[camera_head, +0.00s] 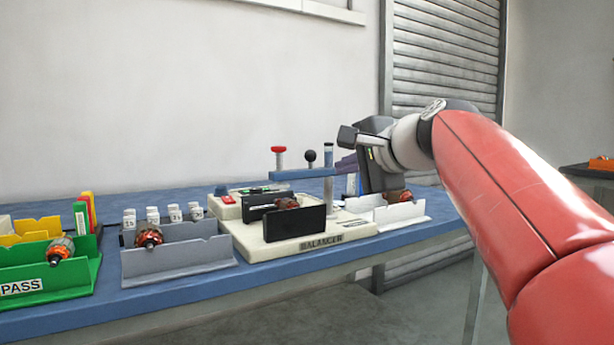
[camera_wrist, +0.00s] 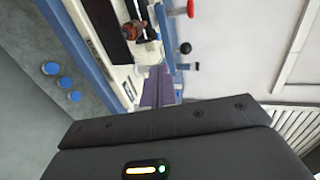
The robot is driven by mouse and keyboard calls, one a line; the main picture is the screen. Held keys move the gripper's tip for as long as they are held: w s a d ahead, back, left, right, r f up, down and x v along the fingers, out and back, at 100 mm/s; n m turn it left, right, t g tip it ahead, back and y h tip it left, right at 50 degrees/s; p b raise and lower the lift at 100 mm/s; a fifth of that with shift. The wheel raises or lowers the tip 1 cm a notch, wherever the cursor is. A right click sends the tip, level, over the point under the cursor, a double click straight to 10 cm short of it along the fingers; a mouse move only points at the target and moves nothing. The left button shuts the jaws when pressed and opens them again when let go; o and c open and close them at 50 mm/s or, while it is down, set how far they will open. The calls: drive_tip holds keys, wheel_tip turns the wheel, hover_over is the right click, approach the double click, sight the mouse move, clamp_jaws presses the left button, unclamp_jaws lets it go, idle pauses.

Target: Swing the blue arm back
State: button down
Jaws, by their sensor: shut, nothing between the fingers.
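The blue arm (camera_head: 298,174) is a flat horizontal bar on the balancer (camera_head: 268,235). It reaches left from an upright grey post (camera_head: 328,180), above the dark side plates and the armature (camera_head: 287,203). A red-topped pin (camera_head: 278,151) stands at its left end and a black ball knob (camera_head: 310,156) stands along it. The ball knob also shows in the wrist view (camera_wrist: 185,47). My gripper (camera_head: 346,164) is just right of the post, its purple fingers together and empty. The fingers show in the wrist view (camera_wrist: 158,86), apart from the ball knob.
A grey tray (camera_head: 180,262) with an armature and a green PASS tray (camera_head: 70,287) stand to the left on the blue bench (camera_head: 130,298). A white tray (camera_head: 402,214) with an armature is below my wrist.

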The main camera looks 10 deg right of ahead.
approach(300, 176)
drive_tip(key=x, duration=0.5)
drive_tip(key=shift+w+f, duration=0.15)
drive_tip(key=shift+f, duration=0.05)
drive_tip(key=shift+w+a, duration=0.2)
drive_tip(key=shift+w, duration=0.35)
